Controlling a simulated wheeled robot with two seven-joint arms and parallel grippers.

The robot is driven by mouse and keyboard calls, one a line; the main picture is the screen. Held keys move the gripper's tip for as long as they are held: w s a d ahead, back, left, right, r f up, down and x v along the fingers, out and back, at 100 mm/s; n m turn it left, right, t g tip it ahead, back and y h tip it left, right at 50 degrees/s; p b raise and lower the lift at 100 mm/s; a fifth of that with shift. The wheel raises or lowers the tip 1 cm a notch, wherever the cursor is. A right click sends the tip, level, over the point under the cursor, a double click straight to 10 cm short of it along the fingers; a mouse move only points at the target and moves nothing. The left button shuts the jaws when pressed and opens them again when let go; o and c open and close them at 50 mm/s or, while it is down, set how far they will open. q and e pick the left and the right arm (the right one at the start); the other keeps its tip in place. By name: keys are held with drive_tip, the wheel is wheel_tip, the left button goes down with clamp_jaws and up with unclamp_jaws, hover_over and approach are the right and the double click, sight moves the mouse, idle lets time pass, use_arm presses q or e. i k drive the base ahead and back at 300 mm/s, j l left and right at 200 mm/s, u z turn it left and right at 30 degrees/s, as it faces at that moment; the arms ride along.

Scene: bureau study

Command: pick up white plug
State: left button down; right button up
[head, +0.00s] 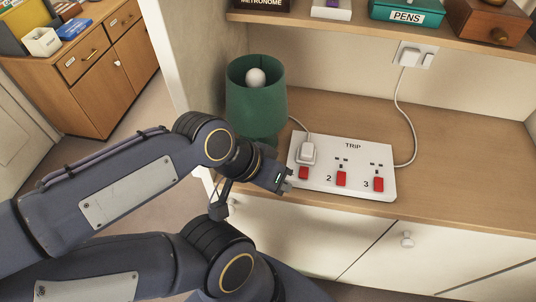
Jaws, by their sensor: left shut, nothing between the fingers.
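A white plug (307,152) sits in the leftmost socket of a white power strip (322,186) marked TRIP. Its cord runs up and left behind the green lamp. My left gripper (286,180) is shut and empty, just left of the strip's front left corner, below and left of the plug. I cannot tell whether the gripper touches the strip. The fingertips are small and partly hidden by the gripper body. My right gripper is not in view.
A green lamp (257,103) stands close behind my left gripper. The strip has red switches (341,179); its other sockets are empty. Another white cord (398,100) runs from the wall socket (414,55) to the strip. A shelf (380,23) overhangs the back. The desktop (460,150) is clear at right.

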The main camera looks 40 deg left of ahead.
sight(306, 153)
drive_tip(key=k+u, duration=0.15)
drive_tip(key=u, duration=0.9)
